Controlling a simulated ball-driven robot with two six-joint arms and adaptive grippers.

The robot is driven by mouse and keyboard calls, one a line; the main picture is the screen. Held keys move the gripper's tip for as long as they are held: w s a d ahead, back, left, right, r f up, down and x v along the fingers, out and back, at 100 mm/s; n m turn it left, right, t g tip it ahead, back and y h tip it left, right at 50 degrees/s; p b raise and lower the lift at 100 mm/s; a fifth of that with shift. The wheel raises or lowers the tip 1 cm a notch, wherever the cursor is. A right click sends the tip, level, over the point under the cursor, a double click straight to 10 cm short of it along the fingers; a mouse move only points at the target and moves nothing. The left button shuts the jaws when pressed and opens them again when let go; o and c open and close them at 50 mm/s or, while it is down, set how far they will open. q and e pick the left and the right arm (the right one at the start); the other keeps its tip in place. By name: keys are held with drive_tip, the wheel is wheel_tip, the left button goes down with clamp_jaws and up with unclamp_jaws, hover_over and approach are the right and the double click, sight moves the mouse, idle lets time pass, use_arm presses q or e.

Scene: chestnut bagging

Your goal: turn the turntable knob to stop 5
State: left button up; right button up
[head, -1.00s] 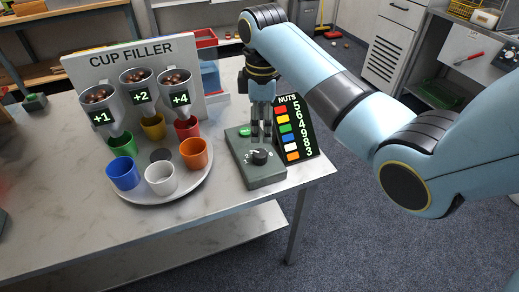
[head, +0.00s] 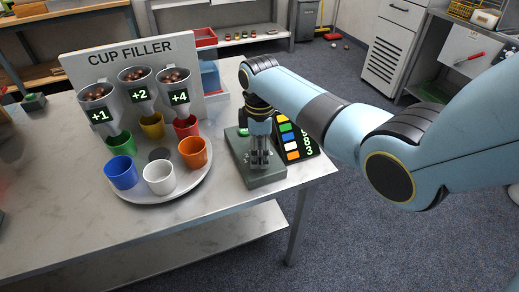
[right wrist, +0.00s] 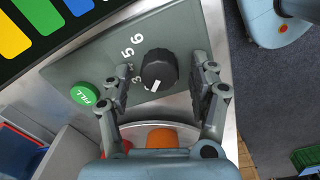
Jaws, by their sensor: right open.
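The black turntable knob (right wrist: 158,70) sits on the grey control box (head: 264,181) at the table's right side. In the right wrist view its white mark is on the lower edge. The printed numbers 5, 6 and a 3 show to its upper left. My right gripper (head: 260,158) is over the box and hides the knob in the head view. The round turntable (head: 152,201) stands left of the box.
The turntable carries blue, white, orange, red, yellow and green cups under the filler panel (head: 130,55) with its chutes. A green FILL button (right wrist: 85,93) is on the box. The table front is bare.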

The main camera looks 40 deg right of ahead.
drive_tip(key=c, duration=1.2)
drive_tip(key=shift+o, duration=0.2)
drive_tip(key=shift+r+m+p, duration=0.2)
drive_tip(key=shift+m+p, duration=1.05)
drive_tip(key=shift+m, duration=0.15)
drive_tip(key=m+p, duration=0.2)
drive_tip(key=m, duration=0.2)
drive_tip(key=m+p, duration=0.2)
drive_tip(key=m, duration=0.4)
drive_tip(key=shift+w, duration=0.1)
drive_tip(key=m+p, duration=0.1)
drive_tip(key=m, duration=0.3)
drive_tip(key=shift+f+m, duration=0.1)
drive_tip(key=shift+m, duration=0.3)
